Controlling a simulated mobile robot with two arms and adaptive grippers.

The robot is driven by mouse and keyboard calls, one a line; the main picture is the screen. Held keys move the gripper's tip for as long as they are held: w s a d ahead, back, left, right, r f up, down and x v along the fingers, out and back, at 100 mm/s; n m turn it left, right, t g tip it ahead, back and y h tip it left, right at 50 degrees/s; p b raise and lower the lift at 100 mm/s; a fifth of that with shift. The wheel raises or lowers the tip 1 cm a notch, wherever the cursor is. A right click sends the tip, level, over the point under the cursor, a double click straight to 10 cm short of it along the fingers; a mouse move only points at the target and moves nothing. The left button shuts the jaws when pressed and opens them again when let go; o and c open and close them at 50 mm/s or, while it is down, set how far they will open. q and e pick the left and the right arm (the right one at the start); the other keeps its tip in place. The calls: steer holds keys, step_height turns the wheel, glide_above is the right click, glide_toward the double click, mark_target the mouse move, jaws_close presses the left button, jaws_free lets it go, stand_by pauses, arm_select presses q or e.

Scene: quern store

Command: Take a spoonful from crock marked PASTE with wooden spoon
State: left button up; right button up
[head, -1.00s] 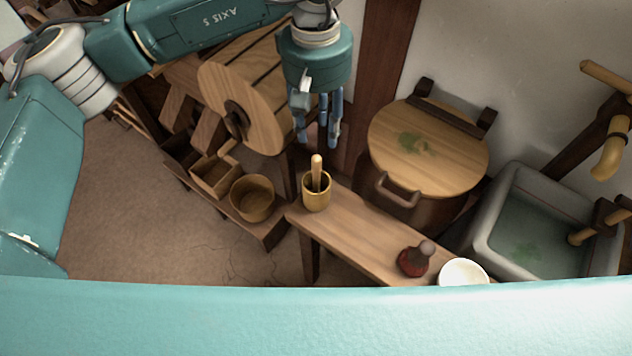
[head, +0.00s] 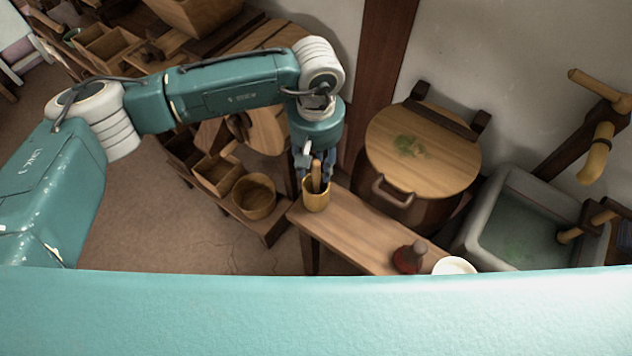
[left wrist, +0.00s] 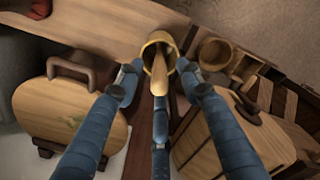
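A tan cup-shaped container (head: 315,202) stands upright at the left end of a narrow wooden bench. A wooden handle (head: 317,176) sticks up out of it; its lower end is hidden, so I cannot tell whether it is the spoon. My left gripper (head: 315,166) is open, pointing down just behind and above the container. In the left wrist view, its three blue fingers (left wrist: 160,82) are spread around the handle (left wrist: 158,76), with the container (left wrist: 158,42) beyond their tips. No PASTE marking is readable in any view. My right gripper is out of view.
The bench (head: 352,227) also holds a dark red stoppered vessel (head: 409,257) and a white bowl (head: 454,266), partly cut off. Behind stand a round-lidded barrel (head: 425,150) and a stone basin (head: 515,235). Wooden boxes and a tub (head: 254,197) lie left.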

arm_select(q)
jaws_close()
stand_by(0.3)
